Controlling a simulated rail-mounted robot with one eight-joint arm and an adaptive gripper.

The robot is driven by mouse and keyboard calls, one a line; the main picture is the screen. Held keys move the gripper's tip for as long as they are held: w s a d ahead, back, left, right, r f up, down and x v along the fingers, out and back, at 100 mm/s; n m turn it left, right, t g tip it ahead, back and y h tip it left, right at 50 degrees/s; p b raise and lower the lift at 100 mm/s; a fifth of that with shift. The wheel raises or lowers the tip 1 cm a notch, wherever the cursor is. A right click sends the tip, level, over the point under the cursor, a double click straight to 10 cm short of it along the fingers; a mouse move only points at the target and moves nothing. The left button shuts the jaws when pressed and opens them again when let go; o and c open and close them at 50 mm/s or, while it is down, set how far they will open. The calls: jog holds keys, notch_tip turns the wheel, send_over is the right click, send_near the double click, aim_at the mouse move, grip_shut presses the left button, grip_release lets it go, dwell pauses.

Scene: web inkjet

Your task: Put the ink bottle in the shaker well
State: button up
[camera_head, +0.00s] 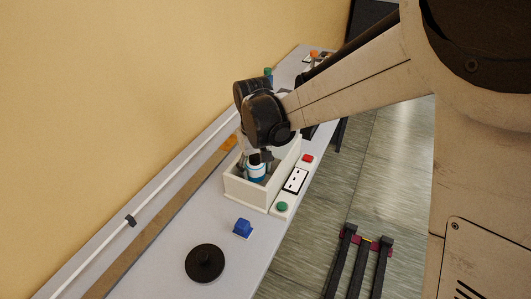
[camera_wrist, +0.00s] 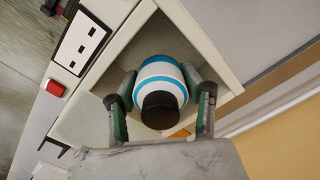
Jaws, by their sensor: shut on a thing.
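The ink bottle (camera_wrist: 162,78) is white with blue bands and a black cap. My gripper (camera_wrist: 160,100) is shut on it, one finger on each side. The bottle also shows in the head view (camera_head: 256,172), within the walls of an open-topped cream box, the shaker well (camera_head: 247,193). In the wrist view the well's walls (camera_wrist: 205,38) surround the bottle. I cannot tell whether the bottle touches the well's floor. In the head view my gripper (camera_head: 256,160) points down into the well, and my wrist hides part of its far end.
Beside the well are a red button (camera_head: 308,158), a white panel with black marks (camera_head: 295,181) and a green button (camera_head: 282,207). A white rail (camera_head: 170,183) runs along the wall side.

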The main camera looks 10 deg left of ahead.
aim_at(256, 179)
jog(key=shift+f, duration=1.9)
jog(key=shift+f+b, duration=0.1)
jog(key=shift+b, duration=0.2)
jog(key=shift+f, duration=0.15)
jog(key=o, duration=1.3)
